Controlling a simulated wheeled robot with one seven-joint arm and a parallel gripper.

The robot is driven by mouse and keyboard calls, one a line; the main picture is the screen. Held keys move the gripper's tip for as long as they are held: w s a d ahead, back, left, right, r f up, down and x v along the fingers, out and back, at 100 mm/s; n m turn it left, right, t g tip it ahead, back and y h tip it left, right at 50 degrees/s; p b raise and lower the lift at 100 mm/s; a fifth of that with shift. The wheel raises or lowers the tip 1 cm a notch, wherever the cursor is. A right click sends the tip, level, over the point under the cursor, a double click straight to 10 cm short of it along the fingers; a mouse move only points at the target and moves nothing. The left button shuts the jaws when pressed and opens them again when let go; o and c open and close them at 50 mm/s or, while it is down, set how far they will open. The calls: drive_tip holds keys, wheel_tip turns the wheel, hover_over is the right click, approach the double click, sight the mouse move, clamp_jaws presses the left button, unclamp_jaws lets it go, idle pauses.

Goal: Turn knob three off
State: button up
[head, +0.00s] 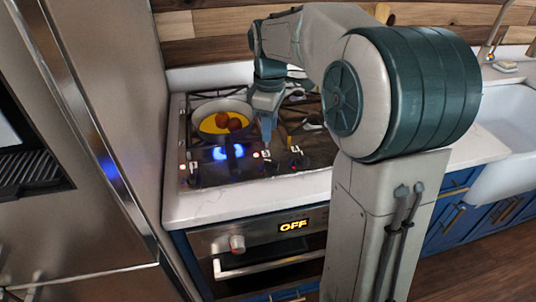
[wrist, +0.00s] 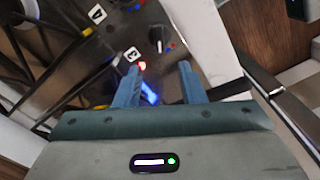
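My gripper (head: 266,138) points down at the front control strip of the cooktop (head: 315,148). In the wrist view my gripper's blue fingers (wrist: 158,84) are spread apart, with a clear gap between them. The label marked 3 (wrist: 132,54) lies just beyond the fingertips, beside a lit red light (wrist: 142,66). A blue glow shows between the fingers. Knob three itself is not clearly seen; the fingers partly cover that spot. A dark knob (wrist: 157,38) stands further off, past the fingertips. The label marked 4 (wrist: 97,14) is further up and left.
A pan (head: 222,106) with yellow contents and two reddish-brown round things sits on the left burners. Blue flame (head: 229,152) shows near its handle. The oven display (head: 292,226) reads OFF. A steel fridge (head: 95,120) stands left, a white sink (head: 505,150) right.

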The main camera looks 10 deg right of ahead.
sight(270, 160)
wheel_tip(270, 160, down, 10)
drive_tip(key=shift+f, duration=0.2)
clamp_jaws()
